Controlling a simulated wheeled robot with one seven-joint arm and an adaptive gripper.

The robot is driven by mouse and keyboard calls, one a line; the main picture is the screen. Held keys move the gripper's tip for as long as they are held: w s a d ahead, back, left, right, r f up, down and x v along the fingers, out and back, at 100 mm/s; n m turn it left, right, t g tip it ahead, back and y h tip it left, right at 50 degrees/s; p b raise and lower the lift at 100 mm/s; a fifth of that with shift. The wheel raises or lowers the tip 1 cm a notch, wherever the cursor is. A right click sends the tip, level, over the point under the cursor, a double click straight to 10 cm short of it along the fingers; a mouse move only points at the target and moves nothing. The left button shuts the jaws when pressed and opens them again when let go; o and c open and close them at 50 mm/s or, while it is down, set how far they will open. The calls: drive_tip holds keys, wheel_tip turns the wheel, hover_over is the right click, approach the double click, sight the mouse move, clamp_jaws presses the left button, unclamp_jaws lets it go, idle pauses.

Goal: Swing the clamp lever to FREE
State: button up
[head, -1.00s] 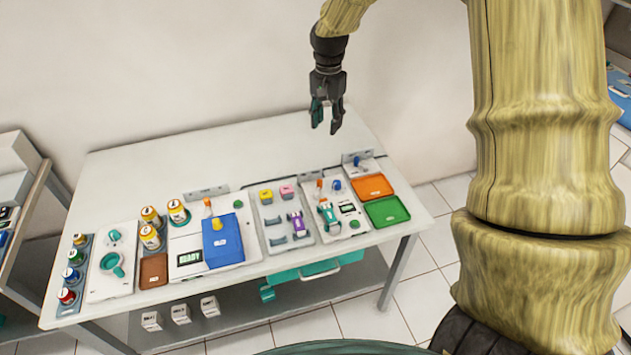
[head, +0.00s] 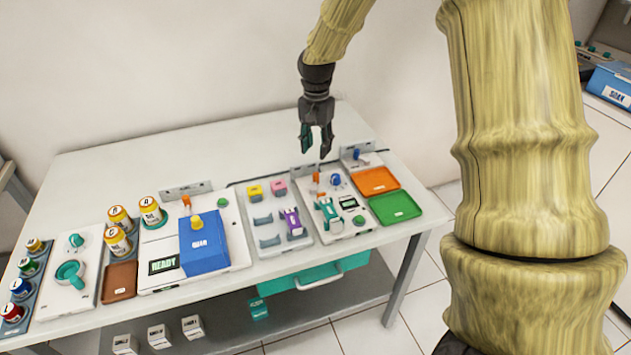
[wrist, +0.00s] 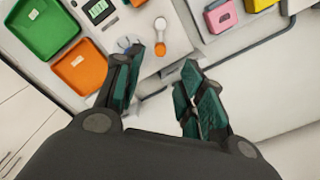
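A small lever with orange ends (head: 317,178) stands at the back of a white panel (head: 345,228) that also holds a teal handpiece (head: 329,212). The lever also shows in the wrist view (wrist: 160,24), with a pale shaft between its orange parts. Another orange-tipped lever (head: 186,202) stands behind the blue box. I cannot read a FREE mark on either, nor tell which is the clamp lever. My gripper (head: 317,151) is open and empty, fingers pointing down, above the back of the handpiece panel. In the wrist view my gripper (wrist: 164,93) has its fingers apart near that lever.
A blue knob (head: 336,179) sits just right of the lever. Orange (head: 376,182) and green (head: 395,208) trays lie to the right. A tray with yellow, pink and purple pieces (head: 267,238) is left. The table's back strip (head: 120,165) is clear.

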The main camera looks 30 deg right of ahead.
sight(316, 174)
wheel_tip(316, 174, down, 11)
drive_tip(key=shift+r+p, duration=0.15)
drive_tip(key=shift+p, duration=0.6)
clamp_jaws()
